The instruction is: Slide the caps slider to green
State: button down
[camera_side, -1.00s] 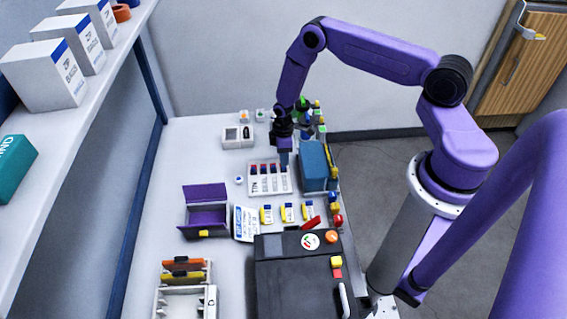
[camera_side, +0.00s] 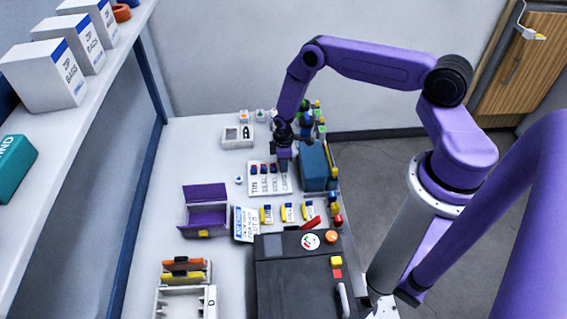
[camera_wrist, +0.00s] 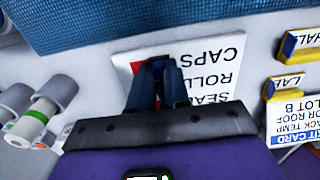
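The white slider board (camera_side: 270,189) lies on the bench, with several small red-and-blue sliders (camera_side: 263,169) in a row near its far edge and printed words below them. My gripper (camera_side: 285,168) is down over the board's right end and hides the rightmost slider, the caps one. In the wrist view, the board (camera_wrist: 205,75) shows upside-down words, CAPS nearest the blue box. My gripper's dark blue fingers (camera_wrist: 157,85) stand close together beside CAPS, with a red patch left of them. A little red shows low between the fingers; their grip on the slider is unclear. No green mark on the board is visible.
A blue box (camera_side: 314,167) stands close to the board's right. Yellow-and-blue labelled pieces (camera_side: 287,212) lie in front, beside a card (camera_side: 246,224) and an open purple box (camera_side: 206,212). A black machine (camera_side: 292,275) fills the front. Bench left of the board is mostly clear.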

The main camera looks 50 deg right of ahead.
jog(key=shift+w+d, duration=1.05)
jog(key=shift+d, duration=0.1)
jog(key=c, duration=1.1)
grip_release()
jog(key=shift+r, duration=0.1)
notch_tip(320, 180, up, 17)
jog(key=shift+r, duration=0.15)
